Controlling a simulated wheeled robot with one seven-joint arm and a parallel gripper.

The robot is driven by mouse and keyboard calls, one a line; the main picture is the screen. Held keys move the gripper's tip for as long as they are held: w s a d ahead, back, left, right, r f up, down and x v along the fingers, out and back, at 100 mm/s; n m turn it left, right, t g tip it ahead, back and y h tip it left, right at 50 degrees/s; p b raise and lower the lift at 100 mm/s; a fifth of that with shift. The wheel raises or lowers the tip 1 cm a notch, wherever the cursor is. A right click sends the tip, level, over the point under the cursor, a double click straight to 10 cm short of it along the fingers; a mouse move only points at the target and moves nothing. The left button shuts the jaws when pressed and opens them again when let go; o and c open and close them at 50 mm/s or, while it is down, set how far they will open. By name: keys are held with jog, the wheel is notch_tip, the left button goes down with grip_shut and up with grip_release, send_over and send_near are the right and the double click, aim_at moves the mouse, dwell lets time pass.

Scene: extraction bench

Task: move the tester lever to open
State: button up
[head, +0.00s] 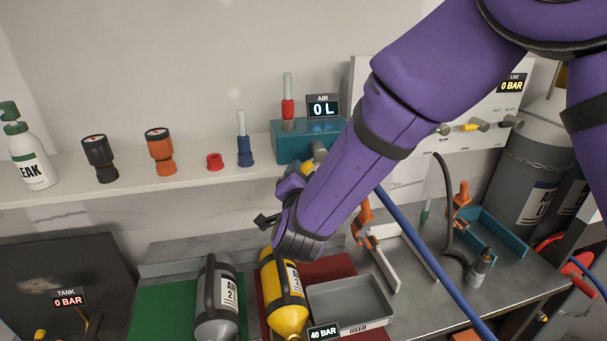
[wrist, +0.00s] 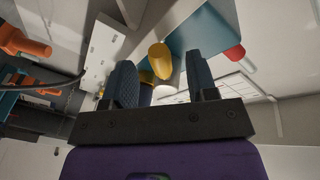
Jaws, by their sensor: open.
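The tester appears to be the teal box (head: 292,143) on the shelf, under a display reading AIR 0 L (head: 323,106). A yellow-tipped lever (head: 318,150) shows at its front, partly hidden by my arm. In the wrist view the yellow lever end (wrist: 160,60) stands beside the teal box (wrist: 203,35), in the gap between my fingers. My gripper (wrist: 160,82) is open, with one dark finger on each side of the lever end; contact cannot be told. In the head view my gripper (head: 294,182) is just below and left of the lever, partly hidden by my arm.
A yellow cylinder (head: 282,300) and a grey cylinder (head: 215,300) lie below my gripper, beside a grey tray (head: 350,303). A white panel (head: 470,85) with another yellow lever (head: 468,127) stands right. Bottle (head: 30,150) and fittings line the shelf left.

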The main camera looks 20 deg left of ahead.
jog(key=shift+w+a, duration=0.2)
jog(key=shift+w, duration=0.4)
jog(key=c, duration=0.9)
jog(key=shift+w+d+f+n+t+y, duration=0.3)
jog(key=shift+d+n, duration=0.25)
jog(key=shift+n, duration=1.05)
jog(key=shift+w+d+f+n+t+y, duration=0.3)
jog(key=shift+d+n, duration=0.2)
jog(key=shift+n, duration=1.1)
jog(key=shift+w+d+f+n+t+y, duration=0.2)
jog(key=shift+w+d+f+n+y, duration=0.25)
jog(key=shift+n, duration=1.15)
jog(key=shift+s+d+r, duration=0.1)
jog(key=shift+d, duration=0.05)
